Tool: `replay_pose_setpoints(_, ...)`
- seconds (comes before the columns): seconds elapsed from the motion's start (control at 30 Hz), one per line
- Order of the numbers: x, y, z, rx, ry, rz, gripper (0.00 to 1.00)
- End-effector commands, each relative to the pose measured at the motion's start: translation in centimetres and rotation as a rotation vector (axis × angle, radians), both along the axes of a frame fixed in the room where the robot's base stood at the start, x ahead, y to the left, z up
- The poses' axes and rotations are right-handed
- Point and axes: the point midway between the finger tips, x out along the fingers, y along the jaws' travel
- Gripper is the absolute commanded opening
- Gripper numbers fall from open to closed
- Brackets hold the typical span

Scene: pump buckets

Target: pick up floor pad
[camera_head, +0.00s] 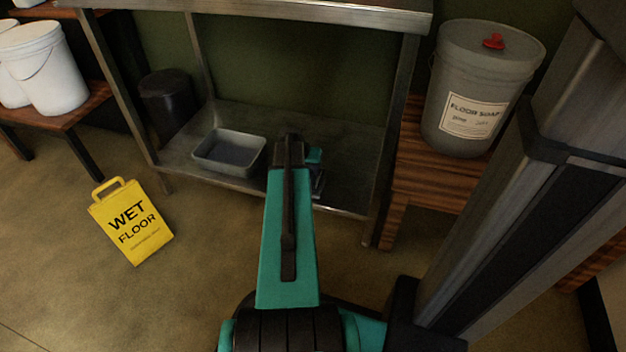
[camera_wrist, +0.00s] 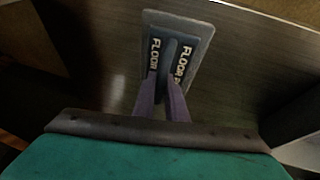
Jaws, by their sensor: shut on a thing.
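The floor pad (camera_wrist: 185,50) is a flat grey-blue block with rounded corners, a dark raised grip along its middle and white "FLOOR" lettering on both sides. It is over the steel lower shelf; I cannot tell whether it rests on it or is slightly lifted. My gripper (camera_wrist: 163,88) has its two purple fingers shut on the pad's grip. In the head view, a small part of the pad (camera_head: 319,184) shows right of my teal arm, which hides the rest and the fingers.
A steel tabletop (camera_head: 330,8) is above. A soap bucket (camera_head: 470,90) stands on a wooden bench at right. A yellow wet-floor sign (camera_head: 132,222) and white buckets (camera_head: 50,68) are at left.

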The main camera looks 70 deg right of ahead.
Motion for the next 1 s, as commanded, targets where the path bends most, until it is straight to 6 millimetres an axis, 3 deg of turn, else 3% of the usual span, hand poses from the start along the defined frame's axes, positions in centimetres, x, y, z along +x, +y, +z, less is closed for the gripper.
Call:
replay_pose_setpoints(0.37,0.0,0.0,0.8,-0.001,0.000,0.000,0.00)
replay_pose_setpoints(0.67,-0.1,0.0,3.9,0.000,0.000,0.000,0.00)
replay_pose_setpoints(1.0,-1.6,4.1,4.2,0.000,0.000,0.000,0.00)
